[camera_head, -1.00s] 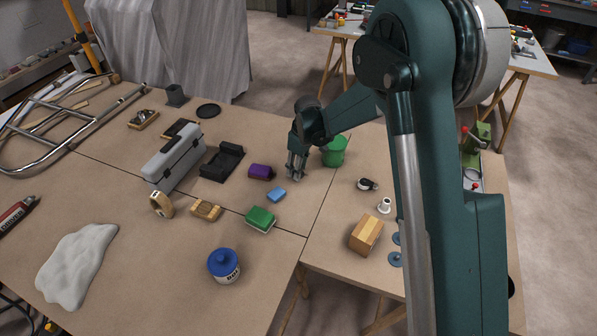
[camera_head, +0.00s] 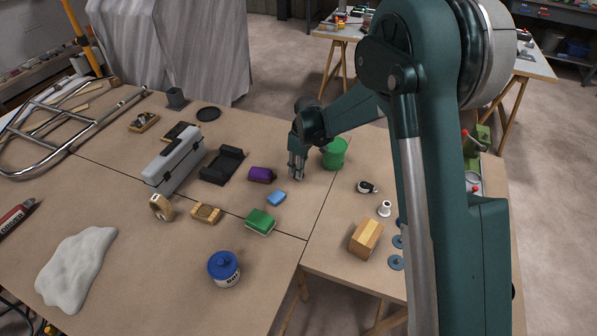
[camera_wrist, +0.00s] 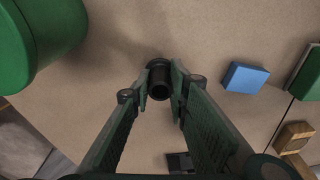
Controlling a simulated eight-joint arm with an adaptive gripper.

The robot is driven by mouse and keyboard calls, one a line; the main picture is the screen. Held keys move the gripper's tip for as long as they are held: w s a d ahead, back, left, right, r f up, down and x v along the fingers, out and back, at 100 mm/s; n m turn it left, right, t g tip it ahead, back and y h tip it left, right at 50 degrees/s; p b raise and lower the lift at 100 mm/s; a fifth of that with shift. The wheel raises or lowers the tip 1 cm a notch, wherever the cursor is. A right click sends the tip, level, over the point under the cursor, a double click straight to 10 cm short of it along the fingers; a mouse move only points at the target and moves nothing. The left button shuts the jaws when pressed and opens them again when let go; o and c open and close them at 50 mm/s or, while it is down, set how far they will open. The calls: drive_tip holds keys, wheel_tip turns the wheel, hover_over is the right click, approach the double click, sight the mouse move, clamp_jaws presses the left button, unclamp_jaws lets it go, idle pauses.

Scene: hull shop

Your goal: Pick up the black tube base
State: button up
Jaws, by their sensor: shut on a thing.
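The black tube base (camera_wrist: 159,82) shows in the wrist view as a short dark cylinder with a round open end. My gripper (camera_wrist: 160,88) has its two fingers on either side of it and is shut on it. In the head view my gripper (camera_head: 297,177) points down at the tabletop, and the tube base cannot be made out there. I cannot tell whether the tube base still touches the table.
A green bucket (camera_head: 334,153) stands close to the right of my gripper. A blue block (camera_head: 277,198), a purple item (camera_head: 262,175) and a green sponge (camera_head: 260,222) lie nearby. A black tray (camera_head: 222,165) and grey toolbox (camera_head: 175,162) are further left.

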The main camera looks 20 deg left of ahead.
wheel_tip(320, 180, up, 9)
drive_tip(key=p, duration=0.1)
idle(0.4)
idle(0.5)
